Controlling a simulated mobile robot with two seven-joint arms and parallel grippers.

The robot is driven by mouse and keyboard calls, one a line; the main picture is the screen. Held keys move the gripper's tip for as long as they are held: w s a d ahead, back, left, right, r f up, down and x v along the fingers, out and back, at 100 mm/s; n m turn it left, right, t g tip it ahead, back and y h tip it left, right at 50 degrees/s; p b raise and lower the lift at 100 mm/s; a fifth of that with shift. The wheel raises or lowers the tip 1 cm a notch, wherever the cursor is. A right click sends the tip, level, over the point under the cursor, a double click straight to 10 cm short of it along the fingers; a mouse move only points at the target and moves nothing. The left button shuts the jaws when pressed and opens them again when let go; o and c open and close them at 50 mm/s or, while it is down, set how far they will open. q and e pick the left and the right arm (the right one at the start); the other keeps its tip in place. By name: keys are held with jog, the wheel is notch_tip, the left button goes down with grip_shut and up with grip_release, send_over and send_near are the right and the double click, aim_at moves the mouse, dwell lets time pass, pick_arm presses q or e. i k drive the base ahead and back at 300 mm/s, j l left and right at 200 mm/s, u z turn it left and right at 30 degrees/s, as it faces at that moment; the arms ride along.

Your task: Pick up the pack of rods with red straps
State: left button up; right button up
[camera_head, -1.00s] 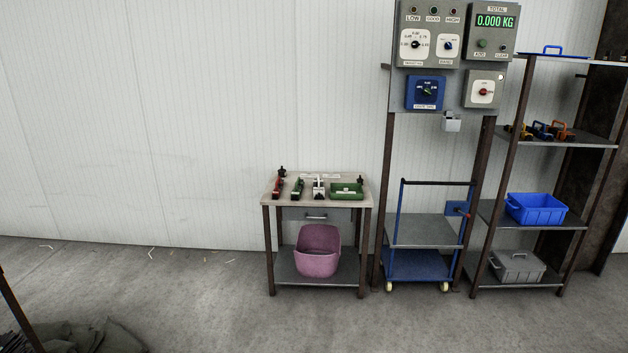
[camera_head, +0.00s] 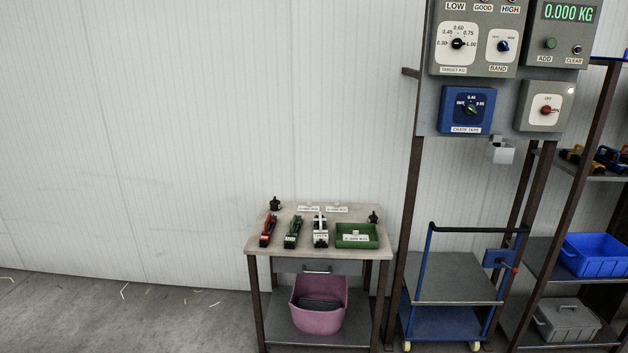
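I see no pack of rods with red straps that I can make out in the head view. Several small tools lie on the small table (camera_head: 345,248): a red-and-black one (camera_head: 267,232), a green-and-black one (camera_head: 293,232) and a white-and-black one (camera_head: 321,231). A green tray (camera_head: 357,236) sits at the table's right side. A pink tub (camera_head: 317,318) with something dark inside stands on the lower shelf. Neither of my grippers is in view.
A control panel (camera_head: 425,110) with dials stands right of the table. A blue cart (camera_head: 455,320) stands below it. A shelf rack at the right holds a blue crate (camera_head: 597,263) and a grey box (camera_head: 566,331). Floor at the left (camera_head: 110,320) is mostly clear.

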aim_at(270, 222)
jog(key=i+u, duration=0.2)
jog(key=i, duration=0.3)
jog(key=i+l+u, duration=0.15)
jog(key=i, duration=0.3)
jog(key=i+l+u, duration=0.2)
jog(key=i, duration=0.3)
